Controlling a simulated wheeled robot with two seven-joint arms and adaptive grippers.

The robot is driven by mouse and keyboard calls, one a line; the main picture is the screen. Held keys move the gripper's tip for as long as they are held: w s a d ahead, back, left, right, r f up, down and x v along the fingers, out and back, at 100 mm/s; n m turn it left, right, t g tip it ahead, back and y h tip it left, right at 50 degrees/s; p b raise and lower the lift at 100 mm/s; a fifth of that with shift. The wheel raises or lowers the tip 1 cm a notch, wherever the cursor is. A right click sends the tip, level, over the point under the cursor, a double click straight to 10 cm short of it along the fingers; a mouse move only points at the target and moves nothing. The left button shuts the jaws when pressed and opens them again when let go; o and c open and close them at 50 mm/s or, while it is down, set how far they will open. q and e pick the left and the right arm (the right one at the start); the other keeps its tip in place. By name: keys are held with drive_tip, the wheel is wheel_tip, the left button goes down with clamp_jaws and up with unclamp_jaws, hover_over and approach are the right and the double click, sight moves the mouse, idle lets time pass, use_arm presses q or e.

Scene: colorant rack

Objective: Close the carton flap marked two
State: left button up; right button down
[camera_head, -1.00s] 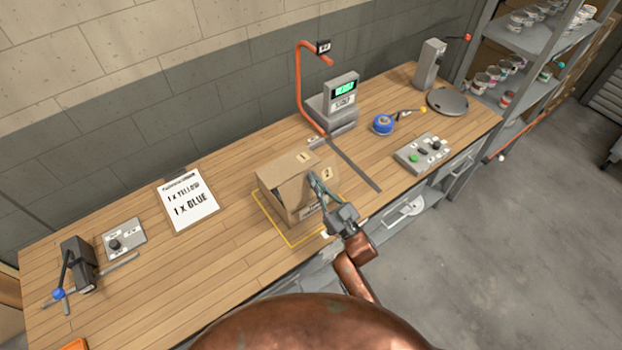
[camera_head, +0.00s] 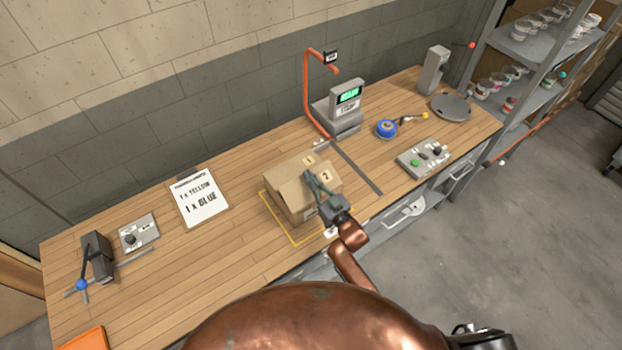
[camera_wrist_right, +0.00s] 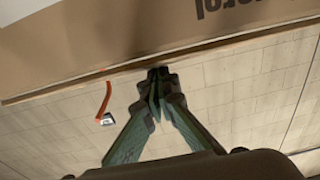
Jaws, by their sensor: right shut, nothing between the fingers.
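The brown cardboard carton (camera_head: 291,208) stands on the workbench inside a yellow outline. Its flap marked two (camera_head: 331,174) is at the right of the top and looks folded inward, close to flat. The flap marked one (camera_head: 307,161) is behind it. My right gripper (camera_head: 308,175) is shut and empty, its fingers reaching over the carton top beside the number two. Whether they touch the flap cannot be told. In the right wrist view the closed fingertips (camera_wrist_right: 157,75) are near the edge of a printed cardboard panel (camera_wrist_right: 120,35). My left gripper is not in view.
A scale with a green display (camera_head: 347,100) and an orange post (camera_head: 307,95) stand behind the carton. A button box (camera_head: 423,157) and a blue round item (camera_head: 386,129) are to the right. An order sheet (camera_head: 199,196) lies left. Bench between is clear.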

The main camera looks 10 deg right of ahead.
drive_tip(key=shift+w+a+f+b, duration=0.2)
drive_tip(key=shift+w+f+b, duration=0.15)
drive_tip(key=shift+f, duration=0.25)
drive_tip(key=shift+w+a+f+b, duration=0.2)
drive_tip(key=shift+w+f+b, duration=0.15)
drive_tip(key=shift+f, duration=0.25)
idle(1.0)
